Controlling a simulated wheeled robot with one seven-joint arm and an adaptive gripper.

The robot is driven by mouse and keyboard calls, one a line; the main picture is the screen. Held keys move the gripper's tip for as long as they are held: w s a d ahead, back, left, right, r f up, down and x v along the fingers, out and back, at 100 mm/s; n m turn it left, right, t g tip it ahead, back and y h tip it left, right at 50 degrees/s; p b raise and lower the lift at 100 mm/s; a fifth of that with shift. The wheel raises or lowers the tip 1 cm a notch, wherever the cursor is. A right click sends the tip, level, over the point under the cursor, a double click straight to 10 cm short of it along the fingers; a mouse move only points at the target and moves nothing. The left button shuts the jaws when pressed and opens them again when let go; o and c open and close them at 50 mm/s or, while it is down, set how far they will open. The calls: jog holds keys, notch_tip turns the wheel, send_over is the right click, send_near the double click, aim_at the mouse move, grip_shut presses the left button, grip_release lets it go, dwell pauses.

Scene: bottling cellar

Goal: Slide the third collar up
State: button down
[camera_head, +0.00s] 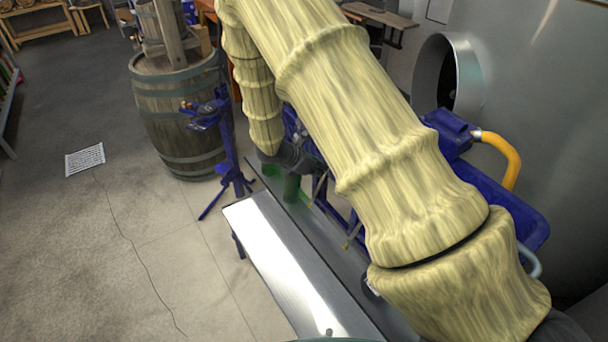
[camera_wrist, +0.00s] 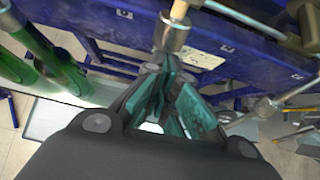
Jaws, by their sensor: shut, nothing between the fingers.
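In the wrist view, a metal cylinder (camera_wrist: 172,32) with a tan rod (camera_wrist: 180,9) rising from it stands just beyond my fingers. It may be one of the collars; which one I cannot tell. My gripper (camera_wrist: 168,85) is shut and empty, its green-padded fingers close together below the cylinder. I cannot tell whether they touch it. Another metal fitting (camera_wrist: 308,22) shows at the upper right. In the head view, my gripper (camera_head: 290,157) is a small dark shape by the blue machine, and my arm hides most of what is behind it.
Green bottles (camera_wrist: 58,68) stand left of my gripper in the wrist view, close to the blue frame (camera_wrist: 235,48). In the head view, a metal bench (camera_head: 275,258) lies in front, a barrel (camera_head: 175,115) stands left, and a steel tank (camera_head: 540,110) stands right.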

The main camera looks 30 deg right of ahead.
aim_at(321, 182)
jog(key=shift+d+r, duration=0.15)
jog(key=shift+d, duration=0.05)
jog(key=f+b, duration=0.1)
jog(key=a+f+b, duration=0.1)
jog(key=f, duration=0.1)
jog(key=a+f+b, duration=0.1)
jog(key=shift+f, duration=0.25)
jog(key=b+v, duration=0.3)
jog(key=v, duration=0.7)
jog(key=shift+r, duration=0.3)
jog(key=s+a+f+m+g+y+b, duration=0.1)
jog(key=s+a+f+m+y, duration=0.35)
jog(key=s+f, duration=0.7)
jog(key=s+a+f+m+g+y+b, duration=0.15)
jog(key=s+a+f+m+y, duration=0.3)
jog(key=s+f, duration=0.7)
jog(key=s+a+f+m+t+b, duration=0.1)
jog(key=s+f+m+t+b, duration=0.1)
jog(key=s+f+m, duration=0.8)
jog(key=s+f, duration=0.2)
jog(key=s, duration=0.2)
jog(key=shift+s+a, duration=0.25)
jog(key=shift+s, duration=0.15)
